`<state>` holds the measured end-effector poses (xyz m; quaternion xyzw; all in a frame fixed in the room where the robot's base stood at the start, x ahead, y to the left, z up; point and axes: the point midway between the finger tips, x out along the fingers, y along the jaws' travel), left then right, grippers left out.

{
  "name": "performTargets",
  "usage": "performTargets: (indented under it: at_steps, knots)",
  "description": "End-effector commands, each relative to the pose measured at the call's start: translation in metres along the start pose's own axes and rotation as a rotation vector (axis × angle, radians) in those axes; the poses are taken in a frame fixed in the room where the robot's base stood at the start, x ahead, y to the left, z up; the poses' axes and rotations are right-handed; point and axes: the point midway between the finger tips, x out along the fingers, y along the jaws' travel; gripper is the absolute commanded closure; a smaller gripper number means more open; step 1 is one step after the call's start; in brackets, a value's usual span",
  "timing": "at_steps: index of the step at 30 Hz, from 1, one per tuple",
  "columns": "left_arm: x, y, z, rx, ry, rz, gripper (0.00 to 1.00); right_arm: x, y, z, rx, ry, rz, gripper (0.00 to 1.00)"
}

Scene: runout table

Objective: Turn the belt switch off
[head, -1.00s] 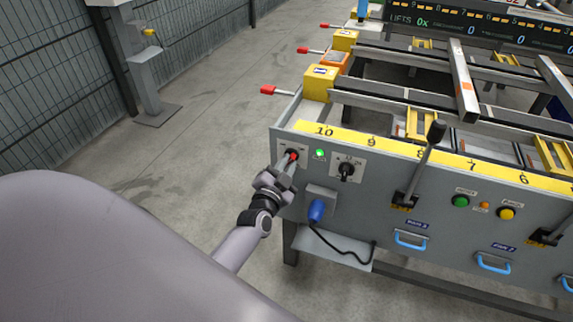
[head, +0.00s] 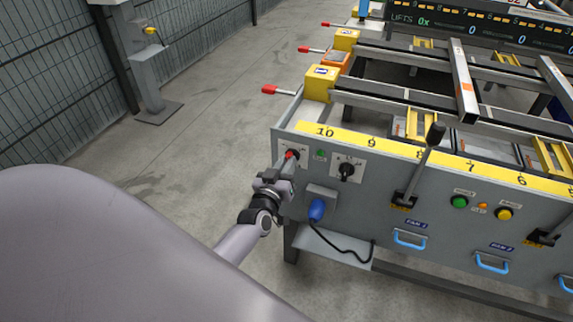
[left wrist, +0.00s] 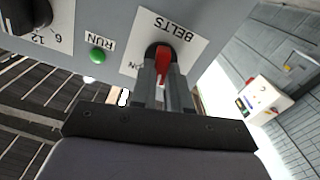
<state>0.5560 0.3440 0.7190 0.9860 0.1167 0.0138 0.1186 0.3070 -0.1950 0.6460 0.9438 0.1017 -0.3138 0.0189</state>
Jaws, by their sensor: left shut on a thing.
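The belt switch is a red handle on a white plate marked BELTS, at the left end of the grey front panel. Its red handle (head: 290,154) shows just past my fingertips in the head view. In the left wrist view the red handle (left wrist: 163,64) lies between the two fingers. My left gripper (head: 284,166) is shut on this handle, and it also shows in the left wrist view (left wrist: 163,80). The fingers hide part of the plate's lettering. The RUN lamp (head: 321,155) beside the switch looks dark green. My right gripper is in neither view.
A black selector knob (head: 346,170) sits right of the lamp. A blue plug (head: 316,210) with a black cable is below it. A black-knobbed lever (head: 421,160) stands out farther right. The floor left of the table is clear.

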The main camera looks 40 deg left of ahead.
Motion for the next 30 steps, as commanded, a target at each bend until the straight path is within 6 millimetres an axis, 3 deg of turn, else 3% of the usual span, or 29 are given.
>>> performTargets:
  at_steps: [15, 30]
  knots:
    - [-0.0001, -0.0018, 0.0006, -0.420, 0.001, 0.000, 1.00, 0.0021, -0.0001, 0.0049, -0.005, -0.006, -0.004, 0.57]
    - [0.0000, -0.0024, 0.0003, -0.561, 0.001, 0.000, 1.00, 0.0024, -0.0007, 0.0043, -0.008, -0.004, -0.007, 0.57]
